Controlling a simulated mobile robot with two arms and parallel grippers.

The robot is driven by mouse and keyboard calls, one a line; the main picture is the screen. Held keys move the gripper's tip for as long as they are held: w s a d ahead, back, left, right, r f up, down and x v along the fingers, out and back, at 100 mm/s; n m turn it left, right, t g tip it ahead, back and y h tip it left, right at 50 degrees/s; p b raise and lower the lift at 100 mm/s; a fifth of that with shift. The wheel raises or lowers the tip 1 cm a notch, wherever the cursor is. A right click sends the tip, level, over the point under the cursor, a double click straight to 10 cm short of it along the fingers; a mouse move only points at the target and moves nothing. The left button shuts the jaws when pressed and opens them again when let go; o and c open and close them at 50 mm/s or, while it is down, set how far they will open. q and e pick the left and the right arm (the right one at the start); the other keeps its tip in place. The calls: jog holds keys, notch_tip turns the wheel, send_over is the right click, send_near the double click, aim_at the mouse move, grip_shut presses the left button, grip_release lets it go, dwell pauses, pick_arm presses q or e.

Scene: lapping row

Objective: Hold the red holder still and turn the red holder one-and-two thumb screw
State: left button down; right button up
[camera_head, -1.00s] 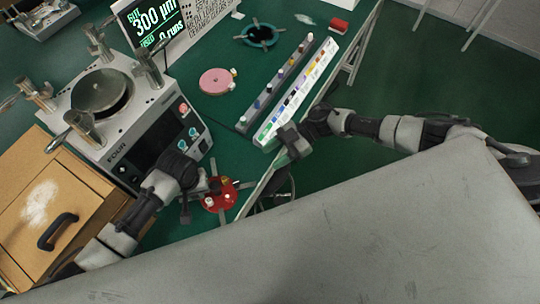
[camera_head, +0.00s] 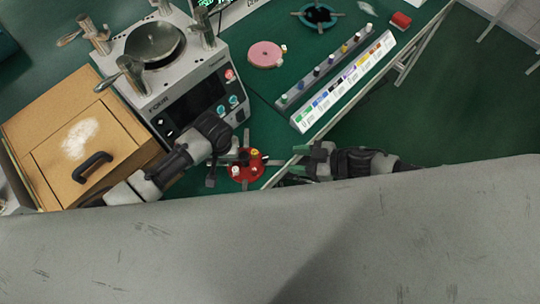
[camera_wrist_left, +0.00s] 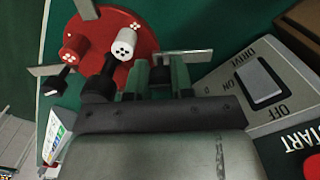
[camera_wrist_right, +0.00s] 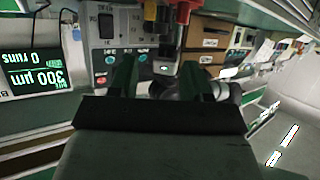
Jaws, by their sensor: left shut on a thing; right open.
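The red holder (camera_head: 243,176) is a round red disc with grey bars sticking out, lying on the green bench near its front edge. In the left wrist view the holder (camera_wrist_left: 135,20) shows a white dotted post (camera_wrist_left: 124,44), a red dotted post (camera_wrist_left: 75,44) and black-headed thumb screws (camera_wrist_left: 98,88). Which screw is one-and-two I cannot tell. My left gripper (camera_head: 216,170) is shut on one grey bar of the holder; its fingers (camera_wrist_left: 161,72) straddle that bar. My right gripper (camera_head: 300,160) is open and empty, right of the holder and apart from it.
The grey lapping machine (camera_head: 195,95) stands left behind the holder, beside a wooden drawer box (camera_head: 125,160). A pink disc (camera_head: 265,54), a grey strip with several pegs (camera_head: 325,72) and a colour-labelled strip (camera_head: 345,82) lie behind. A blue-green ring (camera_head: 318,16) and red block (camera_head: 400,20) lie farther back.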

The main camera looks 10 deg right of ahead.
aim_at(267, 158)
jog(key=x, duration=0.8)
jog(key=shift+w+a+f, duration=0.1)
jog(key=shift+w+a, duration=0.1)
jog(key=shift+a, duration=0.1)
grip_shut()
